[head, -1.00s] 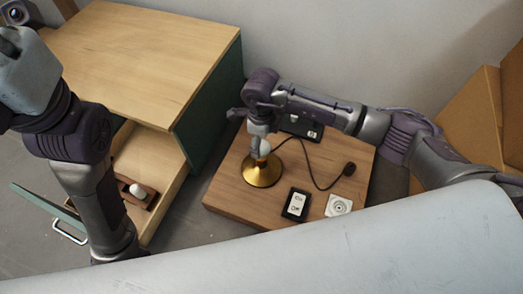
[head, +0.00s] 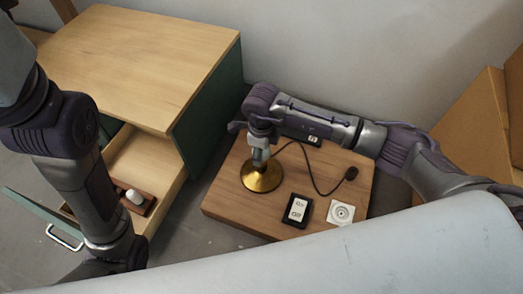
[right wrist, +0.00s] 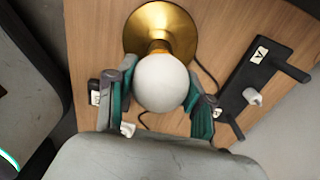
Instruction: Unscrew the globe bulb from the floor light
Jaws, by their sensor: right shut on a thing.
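The floor light's round brass base (head: 262,178) stands on a wooden board; it also shows in the right wrist view (right wrist: 178,22). The white globe bulb (right wrist: 162,84) sits above the base in the right wrist view, with an orange-gold collar showing between them. My right gripper (head: 260,153) points down over the light and hides most of the bulb in the head view. In the right wrist view its teal fingers (right wrist: 162,95) are closed on both sides of the bulb.
An open drawer (head: 150,160) at the left holds a white bulb (head: 135,197) in a brown holder. A cardboard box (head: 470,120) stands right.

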